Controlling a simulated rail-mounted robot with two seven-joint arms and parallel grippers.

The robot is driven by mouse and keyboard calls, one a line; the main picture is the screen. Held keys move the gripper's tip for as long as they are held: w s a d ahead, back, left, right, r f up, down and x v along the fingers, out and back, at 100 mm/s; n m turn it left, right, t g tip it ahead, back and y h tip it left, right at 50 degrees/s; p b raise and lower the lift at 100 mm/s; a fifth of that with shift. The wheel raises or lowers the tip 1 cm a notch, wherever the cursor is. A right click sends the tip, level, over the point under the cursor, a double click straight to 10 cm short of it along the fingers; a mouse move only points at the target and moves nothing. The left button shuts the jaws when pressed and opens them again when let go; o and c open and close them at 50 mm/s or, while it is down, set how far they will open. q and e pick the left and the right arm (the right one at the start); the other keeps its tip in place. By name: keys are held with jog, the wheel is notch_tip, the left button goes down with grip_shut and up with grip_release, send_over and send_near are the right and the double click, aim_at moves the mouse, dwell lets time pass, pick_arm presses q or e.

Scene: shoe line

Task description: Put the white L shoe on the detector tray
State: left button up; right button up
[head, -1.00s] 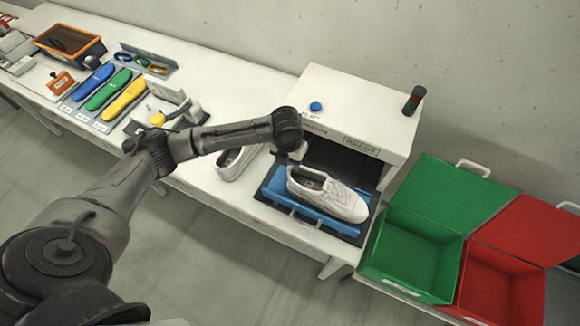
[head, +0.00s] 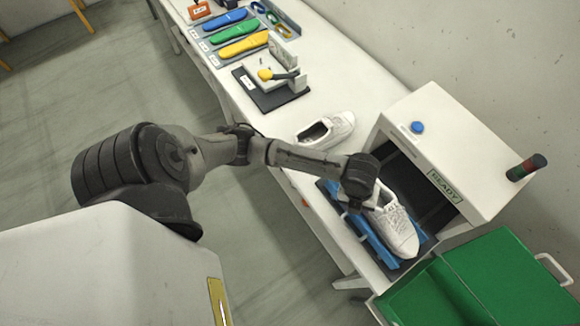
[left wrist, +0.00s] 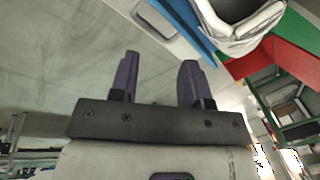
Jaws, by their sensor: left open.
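A white shoe (head: 394,226) rests on the blue tray (head: 367,238) at the mouth of the detector. Its toe points toward the front right and my left arm's end hides part of its heel. A second white shoe (head: 328,130) stands on the table to the left of the detector. I cannot read an L mark on either shoe. My left gripper is at the heel end of the tray shoe; in the left wrist view its fingers (left wrist: 157,82) are open with nothing between them. That view shows a white shoe (left wrist: 238,28) and blue tray edge (left wrist: 190,22) beyond the fingertips.
The white detector (head: 440,140) has a blue button, a READY sign and a signal lamp (head: 526,167). A green bin (head: 500,275) stands at the front right. A dark fixture (head: 270,88) and coloured insoles (head: 235,35) occupy the far table.

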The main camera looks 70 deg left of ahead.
pick_arm(q)
jog(key=s+d+f+n+t, duration=0.2)
jog(key=s+d+n, duration=0.2)
jog(key=s+n, duration=0.6)
jog(key=s+a+n+y, duration=0.1)
jog(key=s+a+n, duration=0.4)
jog(key=s+n, duration=0.4)
jog(key=n, duration=0.4)
jog(key=shift+r+y, duration=0.2)
jog(key=shift+y, duration=0.2)
jog(key=shift+s, duration=0.1)
